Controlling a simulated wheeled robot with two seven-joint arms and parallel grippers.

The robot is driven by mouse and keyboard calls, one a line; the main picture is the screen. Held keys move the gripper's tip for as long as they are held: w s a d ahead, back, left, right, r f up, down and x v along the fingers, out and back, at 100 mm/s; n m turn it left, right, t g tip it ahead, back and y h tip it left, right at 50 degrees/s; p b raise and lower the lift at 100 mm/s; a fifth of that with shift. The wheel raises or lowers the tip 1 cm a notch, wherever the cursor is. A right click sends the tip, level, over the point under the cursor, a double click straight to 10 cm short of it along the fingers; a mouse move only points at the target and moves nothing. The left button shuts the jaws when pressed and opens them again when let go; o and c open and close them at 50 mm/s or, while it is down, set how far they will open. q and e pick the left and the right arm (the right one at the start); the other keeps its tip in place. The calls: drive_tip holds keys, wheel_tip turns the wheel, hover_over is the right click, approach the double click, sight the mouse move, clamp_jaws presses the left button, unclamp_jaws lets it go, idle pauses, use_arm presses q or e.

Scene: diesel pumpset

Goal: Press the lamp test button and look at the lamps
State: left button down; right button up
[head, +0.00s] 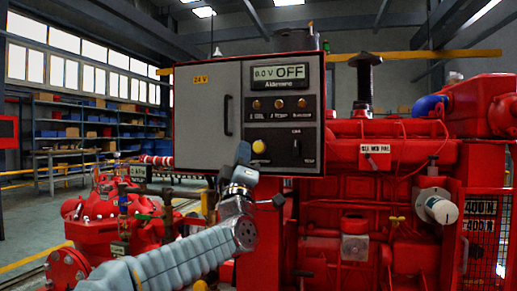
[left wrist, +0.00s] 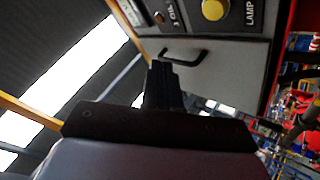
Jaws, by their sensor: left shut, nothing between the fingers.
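The control panel (head: 290,75) has a black face on the right of a grey cabinet. Its yellow lamp test button (head: 259,146) sits at the lower left of that face and shows at the top edge of the left wrist view (left wrist: 213,10). Three small round amber-brown lamps (head: 279,104) sit in a row above it and look dull. The display (head: 279,72) reads 0.0 V OFF. My left gripper (head: 243,154) is shut and empty, just left of the button in the head view. In the left wrist view its fingers (left wrist: 163,75) appear apart from the button. My right gripper is out of view.
The grey cabinet door (head: 205,110) has a black handle (head: 227,115). A black selector switch (head: 296,146) is right of the button. The red engine (head: 380,180) fills the right side, and red pump parts (head: 100,215) stand at left. Blue shelves (head: 85,125) are far behind.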

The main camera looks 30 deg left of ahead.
sight(259, 147)
use_arm(q)
drive_tip(key=w+p, duration=0.2)
drive_tip(key=w, duration=0.1)
drive_tip(key=w+a+p, duration=0.1)
drive_tip(key=w+p, duration=0.1)
drive_tip(key=w+a+p, duration=0.1)
drive_tip(key=w, duration=0.2)
drive_tip(key=shift+w+p, duration=0.3)
drive_tip(key=shift+p, duration=0.1)
drive_tip(key=shift+w, duration=0.15)
idle(1.8)
drive_tip(key=shift+w, duration=0.3)
drive_tip(key=shift+a, duration=0.1)
